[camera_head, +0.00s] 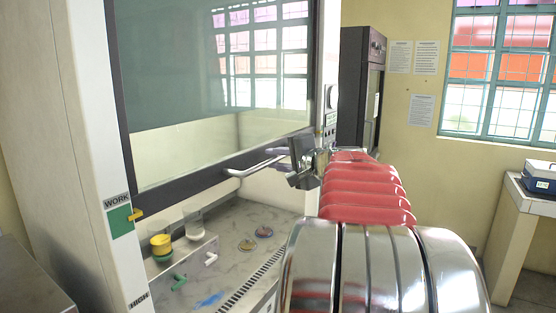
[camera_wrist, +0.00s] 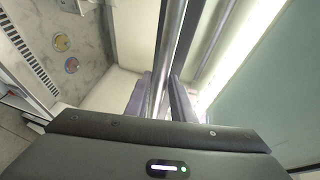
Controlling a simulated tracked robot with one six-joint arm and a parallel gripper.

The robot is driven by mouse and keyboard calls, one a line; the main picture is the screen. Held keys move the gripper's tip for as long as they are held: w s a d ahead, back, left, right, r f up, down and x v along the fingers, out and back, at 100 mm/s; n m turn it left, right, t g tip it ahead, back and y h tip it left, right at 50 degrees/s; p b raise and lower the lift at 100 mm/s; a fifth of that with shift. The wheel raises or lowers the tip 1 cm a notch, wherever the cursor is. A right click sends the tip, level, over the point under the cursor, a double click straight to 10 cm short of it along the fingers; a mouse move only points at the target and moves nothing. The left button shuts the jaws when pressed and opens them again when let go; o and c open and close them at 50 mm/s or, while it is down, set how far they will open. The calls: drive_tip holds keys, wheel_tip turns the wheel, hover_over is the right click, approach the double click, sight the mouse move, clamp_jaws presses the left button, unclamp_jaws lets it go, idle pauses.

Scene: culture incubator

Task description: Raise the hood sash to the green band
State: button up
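The hood sash (camera_head: 200,95) is a large glass pane with a dark bottom rail, raised above the work surface. A metal bar handle (camera_head: 262,163) runs along its rail; it also crosses the wrist view (camera_wrist: 172,45). The green band (camera_head: 122,222) is on the left post under the WORK label. A yellow pointer (camera_head: 138,214) at the sash's lower left corner stands level with the band's upper part. My gripper (camera_head: 306,163) is at the right part of the handle. In the wrist view its fingers (camera_wrist: 160,98) close in on both sides of the bar, which lies between them.
Inside the hood are yellow-and-green stacked containers (camera_head: 161,247), a clear beaker (camera_head: 194,223), green and white valves and two small dishes (camera_head: 264,231). A dark cabinet (camera_head: 357,85) stands right of the hood.

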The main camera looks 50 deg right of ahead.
drive_tip(key=shift+o, duration=0.9)
drive_tip(key=shift+s, duration=0.1)
drive_tip(key=shift+s+r, duration=0.1)
drive_tip(key=shift+s, duration=0.2)
drive_tip(key=v, duration=1.3)
drive_tip(key=shift+a, duration=0.15)
